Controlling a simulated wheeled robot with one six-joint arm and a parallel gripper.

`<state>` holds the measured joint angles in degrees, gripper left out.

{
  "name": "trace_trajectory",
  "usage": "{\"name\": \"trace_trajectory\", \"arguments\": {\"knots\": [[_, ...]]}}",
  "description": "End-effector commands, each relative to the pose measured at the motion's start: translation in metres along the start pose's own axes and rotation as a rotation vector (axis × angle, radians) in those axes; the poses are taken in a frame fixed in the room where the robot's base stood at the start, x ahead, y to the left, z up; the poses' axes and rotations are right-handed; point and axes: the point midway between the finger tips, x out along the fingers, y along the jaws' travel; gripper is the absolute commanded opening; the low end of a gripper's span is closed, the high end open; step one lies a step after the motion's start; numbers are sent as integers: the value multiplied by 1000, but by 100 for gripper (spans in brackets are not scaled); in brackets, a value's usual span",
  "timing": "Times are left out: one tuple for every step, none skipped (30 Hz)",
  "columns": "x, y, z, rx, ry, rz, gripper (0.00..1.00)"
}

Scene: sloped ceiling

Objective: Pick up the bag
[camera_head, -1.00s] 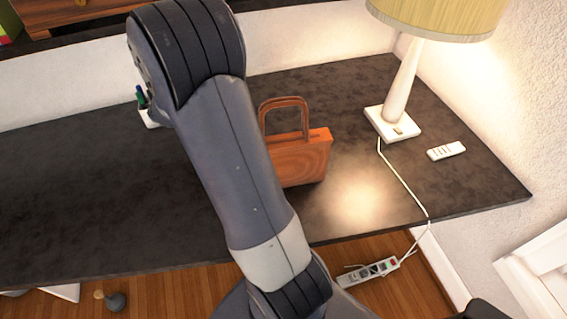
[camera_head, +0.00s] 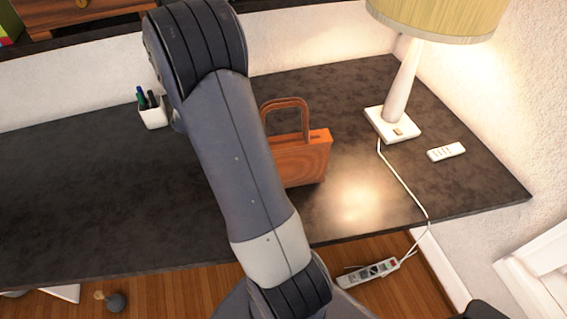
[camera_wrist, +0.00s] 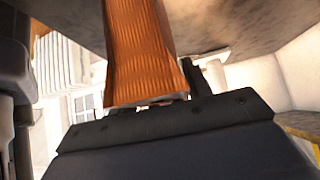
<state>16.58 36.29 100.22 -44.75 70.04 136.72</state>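The bag (camera_head: 303,158) is a brown, wood-textured case with an arched handle. It stands upright on the dark desk, and my arm covers its left part in the head view. In the wrist view an orange-brown, wood-textured surface (camera_wrist: 143,45), which looks like part of the bag, fills the top middle, very close to the camera. My gripper (camera_wrist: 170,110) shows there as a dark body right beside this surface. Its fingertips are not clearly seen, so I cannot tell whether it touches or grips the bag. My gripper is hidden in the head view.
A lamp (camera_head: 404,85) stands on the desk (camera_head: 90,205) right of the bag, with a white remote (camera_head: 446,152) beyond it. A white pen cup (camera_head: 152,112) is left of my arm. A power strip (camera_head: 368,272) lies on the floor. The desk's left side is clear.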

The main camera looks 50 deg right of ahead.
Motion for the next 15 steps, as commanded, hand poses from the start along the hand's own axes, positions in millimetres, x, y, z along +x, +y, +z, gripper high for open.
{"name": "trace_trajectory", "arguments": {"knots": [[0,0,0,0,0,0,42],[0,0,0,0,0,0,40],[0,0,0,0,0,0,37],[0,0,0,0,0,0,34],[0,0,0,0,0,0,32],[0,0,0,0,0,0,28],[0,0,0,0,0,0,26],[0,0,0,0,0,0,23],[0,0,0,0,0,0,20],[0,0,0,0,0,0,18],[0,0,0,0,0,0,15],[0,0,0,0,0,0,12],[0,0,0,0,0,0,10],[0,0,0,0,0,0,7],[0,0,0,0,0,0,4]]}}
